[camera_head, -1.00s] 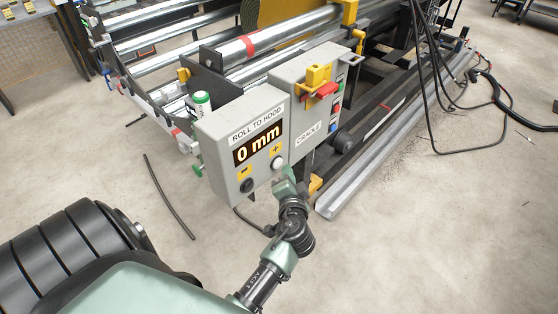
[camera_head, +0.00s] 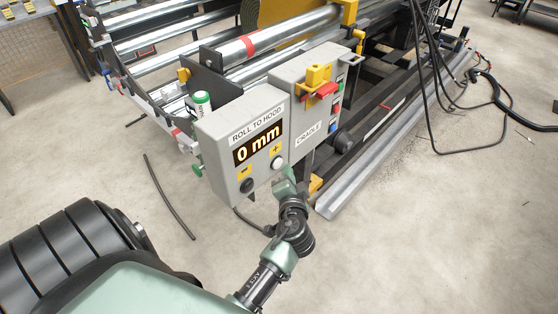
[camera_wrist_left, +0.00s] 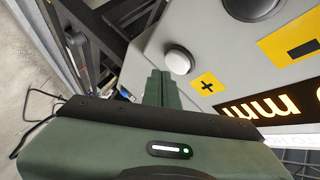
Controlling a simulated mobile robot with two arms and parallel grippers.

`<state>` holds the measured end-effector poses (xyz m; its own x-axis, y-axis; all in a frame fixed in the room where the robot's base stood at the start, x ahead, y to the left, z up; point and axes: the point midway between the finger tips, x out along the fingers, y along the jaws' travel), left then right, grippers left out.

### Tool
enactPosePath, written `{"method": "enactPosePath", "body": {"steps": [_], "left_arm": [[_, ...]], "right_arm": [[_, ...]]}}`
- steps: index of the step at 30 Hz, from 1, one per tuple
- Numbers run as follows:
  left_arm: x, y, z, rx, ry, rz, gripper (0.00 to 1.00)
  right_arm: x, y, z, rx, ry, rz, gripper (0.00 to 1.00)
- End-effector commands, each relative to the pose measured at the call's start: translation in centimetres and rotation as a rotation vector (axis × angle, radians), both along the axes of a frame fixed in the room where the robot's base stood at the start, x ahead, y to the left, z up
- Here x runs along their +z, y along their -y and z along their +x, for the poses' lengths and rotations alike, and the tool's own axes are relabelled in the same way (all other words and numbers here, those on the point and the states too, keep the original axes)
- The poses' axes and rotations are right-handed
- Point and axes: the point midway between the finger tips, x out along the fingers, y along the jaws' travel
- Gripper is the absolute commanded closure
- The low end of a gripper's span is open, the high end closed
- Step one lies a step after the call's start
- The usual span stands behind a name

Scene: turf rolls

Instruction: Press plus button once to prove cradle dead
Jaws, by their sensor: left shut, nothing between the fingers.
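The grey control box (camera_head: 218,128) is labelled ROLL TO HOOD and its display (camera_head: 258,144) reads 0 mm. The white plus button (camera_head: 277,163) is under the yellow plus label; it also shows in the left wrist view (camera_wrist_left: 178,61), beside the plus label (camera_wrist_left: 207,84). The grey cradle box (camera_head: 308,139) adjoins on the right. My left gripper (camera_head: 284,175) is shut and empty, just below the plus button. In the left wrist view its fingertips (camera_wrist_left: 160,74) are close beside the button; I cannot tell whether they touch. My right gripper is out of view.
The black minus button (camera_head: 247,186) is left of the plus button. A red switch with a yellow bracket (camera_head: 319,76) is on the cradle box. Metal rollers (camera_head: 270,42) stand behind. Loose cables (camera_head: 462,150) lie at the right. The floor in front is mostly clear.

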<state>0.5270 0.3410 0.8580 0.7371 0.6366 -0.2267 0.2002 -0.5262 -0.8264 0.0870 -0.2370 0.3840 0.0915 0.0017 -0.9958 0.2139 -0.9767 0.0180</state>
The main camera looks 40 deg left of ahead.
Motion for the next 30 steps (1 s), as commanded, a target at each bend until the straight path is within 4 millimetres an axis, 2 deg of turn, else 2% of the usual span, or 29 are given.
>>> {"method": "enactPosePath", "body": {"steps": [30], "left_arm": [[0.0,-1.2,0.1,0.0,0.0,0.0,1.0]], "right_arm": [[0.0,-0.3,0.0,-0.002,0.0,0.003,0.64]]}}
